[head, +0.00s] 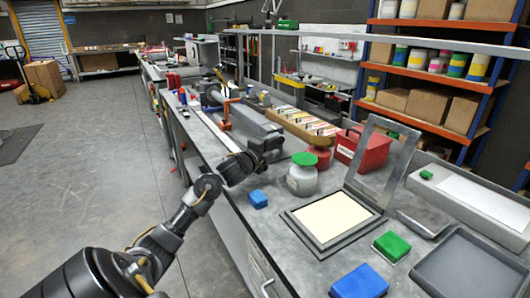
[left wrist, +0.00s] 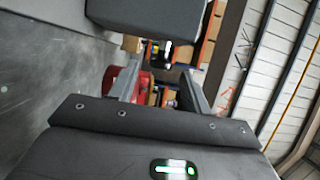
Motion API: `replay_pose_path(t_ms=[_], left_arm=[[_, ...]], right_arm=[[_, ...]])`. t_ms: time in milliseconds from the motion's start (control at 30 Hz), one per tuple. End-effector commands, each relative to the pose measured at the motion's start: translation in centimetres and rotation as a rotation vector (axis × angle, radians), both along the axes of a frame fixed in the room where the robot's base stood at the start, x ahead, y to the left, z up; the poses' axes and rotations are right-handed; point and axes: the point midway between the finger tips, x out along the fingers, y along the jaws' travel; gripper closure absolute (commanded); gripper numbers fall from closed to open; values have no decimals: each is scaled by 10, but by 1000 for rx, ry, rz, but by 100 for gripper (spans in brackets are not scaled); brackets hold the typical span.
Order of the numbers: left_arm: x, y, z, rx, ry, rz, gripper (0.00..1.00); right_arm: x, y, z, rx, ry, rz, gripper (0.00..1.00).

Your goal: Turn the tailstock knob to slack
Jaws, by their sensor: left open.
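My left gripper (head: 268,150) reaches in from the left in the head view, above the near part of the long bench. In the left wrist view the two fingers stand apart with nothing between them, so the gripper (left wrist: 158,72) is open and empty. A grey lathe-like machine (head: 213,97) with blue and orange parts stands on the bench beyond the gripper. A long grey body (head: 252,120) lies between it and the gripper. I cannot single out the tailstock knob; it is too small or hidden. My right gripper is not in view.
Near the gripper on the bench (head: 272,222) are a green-lidded jar (head: 302,180), a blue block (head: 258,199), a hinged frame (head: 330,222) and a red bin (head: 362,148). Shelves (head: 436,70) stand behind. The floor (head: 95,170) left of the bench is open.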

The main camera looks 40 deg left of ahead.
Motion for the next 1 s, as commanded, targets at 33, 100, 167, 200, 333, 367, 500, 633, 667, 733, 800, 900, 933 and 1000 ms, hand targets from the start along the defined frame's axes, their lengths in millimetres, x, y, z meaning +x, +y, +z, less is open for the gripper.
replay_pose_path(t_ms=[33, 100, 167, 200, 333, 367, 500, 633, 667, 733, 800, 900, 933, 1000], left_arm=[[-11, -2, -2, 6, 3, -2, 52], [-25, -2, -2, 5, 2, 0, 52], [-35, -4, -2, 3, 2, -2, 52], [-41, -5, -2, 4, 2, -1, 52], [-55, -5, -2, 2, 1, 0, 52], [-57, -6, -2, 2, 2, 0, 52], [-61, -6, -1, 1, 1, 0, 52], [-62, -6, -1, 0, 1, 0, 52], [-62, -6, -1, 0, 0, 0, 52], [-62, -6, -1, 0, 0, 0, 52], [-62, -6, -1, 0, 0, 0, 52], [-62, -6, -1, 0, 0, 0, 52], [-62, -6, -1, 0, 0, 0, 52], [-61, -6, -1, 0, 0, 0, 52]], right_arm=[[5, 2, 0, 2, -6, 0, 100], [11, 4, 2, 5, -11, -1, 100], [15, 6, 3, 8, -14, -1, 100], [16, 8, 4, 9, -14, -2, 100], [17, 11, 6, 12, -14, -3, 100], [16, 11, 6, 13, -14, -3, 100], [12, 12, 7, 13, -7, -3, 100], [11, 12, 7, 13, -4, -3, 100], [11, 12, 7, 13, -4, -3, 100], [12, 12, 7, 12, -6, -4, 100], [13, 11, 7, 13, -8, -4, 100], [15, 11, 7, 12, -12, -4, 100], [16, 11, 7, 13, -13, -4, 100], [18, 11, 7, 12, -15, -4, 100]])
